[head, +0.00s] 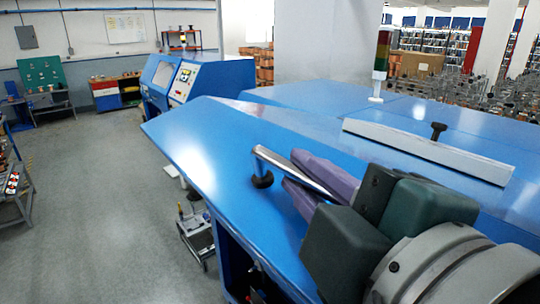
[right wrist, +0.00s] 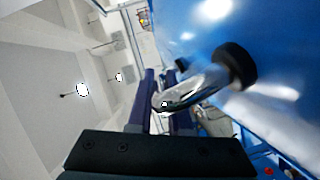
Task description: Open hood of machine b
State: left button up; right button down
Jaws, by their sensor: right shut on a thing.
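The blue hood panel (head: 215,140) of the near machine fills the middle of the head view. A silver bar handle (head: 275,162) stands off it on a black round mount (head: 262,180). My right gripper (head: 294,172) has purple fingers shut on this handle, toward its near end. In the right wrist view, the fingers (right wrist: 160,76) are around the shiny handle (right wrist: 205,82), with its black mount (right wrist: 237,64) against the blue panel. Below the panel's front edge, a dark opening (head: 235,262) shows in the machine's front. My left gripper is not in view.
A white strip (head: 425,152) with a black knob and a signal tower (head: 381,65) are on top of the machine. Another blue machine (head: 190,82) stands farther back. A small cart (head: 196,238) is beside the near machine. Open grey floor (head: 100,190) lies to the left.

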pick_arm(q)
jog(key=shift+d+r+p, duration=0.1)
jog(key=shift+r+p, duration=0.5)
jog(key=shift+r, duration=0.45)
pick_arm(e)
jog(key=shift+w+d+r, duration=0.1)
jog(key=shift+d+r, duration=0.05)
jog(key=shift+r, duration=0.4)
jog(key=shift+w+d+r, duration=0.1)
jog(key=shift+d+r, duration=0.05)
jog(key=shift+r, duration=0.4)
